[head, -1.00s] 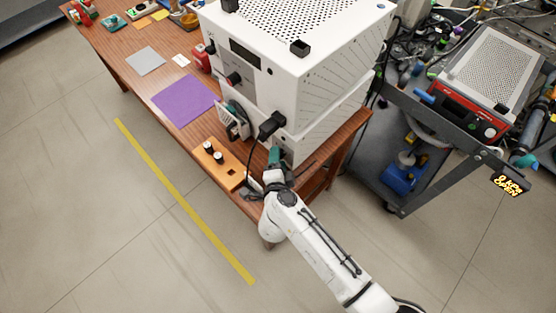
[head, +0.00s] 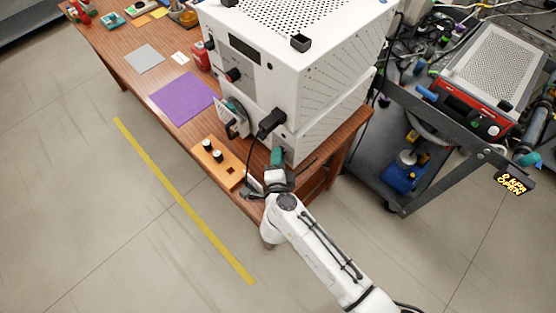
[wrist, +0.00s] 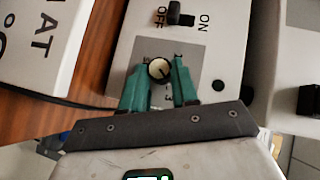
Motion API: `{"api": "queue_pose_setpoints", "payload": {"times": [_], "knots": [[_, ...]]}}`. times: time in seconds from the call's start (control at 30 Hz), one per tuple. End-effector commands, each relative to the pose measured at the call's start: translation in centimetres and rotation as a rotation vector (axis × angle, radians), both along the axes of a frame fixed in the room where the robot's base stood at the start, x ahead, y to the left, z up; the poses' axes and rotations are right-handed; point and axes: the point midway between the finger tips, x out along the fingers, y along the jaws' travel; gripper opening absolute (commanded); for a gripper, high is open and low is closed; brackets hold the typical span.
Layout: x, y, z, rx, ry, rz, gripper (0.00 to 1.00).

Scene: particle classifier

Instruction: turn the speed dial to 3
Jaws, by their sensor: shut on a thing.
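The speed dial (wrist: 159,70) is a round knob with a pale face and dark rim on a grey plate in the wrist view. Printed marks surround it; a 1 is at its upper right and a 3 below it. Which mark its pointer is at is too small to tell. My gripper (wrist: 158,82) has green fingers, one on each side of the dial, shut on it. In the head view my gripper (head: 277,157) is at the lower front of the white machine (head: 300,140), and the dial is hidden there.
An OFF/ON switch (wrist: 180,14) sits just above the dial plate. A black plug (head: 271,122) with a cable juts from the machine near my gripper. An orange block with knobs (head: 217,160) lies to the left on the wooden table. A dark cart (head: 415,120) stands at right.

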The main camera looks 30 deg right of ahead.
Motion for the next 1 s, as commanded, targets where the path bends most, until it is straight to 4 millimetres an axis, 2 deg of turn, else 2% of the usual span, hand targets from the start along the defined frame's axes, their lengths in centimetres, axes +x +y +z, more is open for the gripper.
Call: {"api": "queue_pose_setpoints", "payload": {"times": [0.03,0.5,0.97,1.0], "knots": [[-0.09,0.02,-0.92,0.008,-0.03,0.001,0.0],[-0.12,-0.03,-1.03,0.086,-0.267,0.001,0.0],[-0.17,-0.04,-0.64,0.095,-0.293,0.0,0.0],[-0.17,-0.04,-0.64,0.095,-0.293,0.0,0.33]]}}
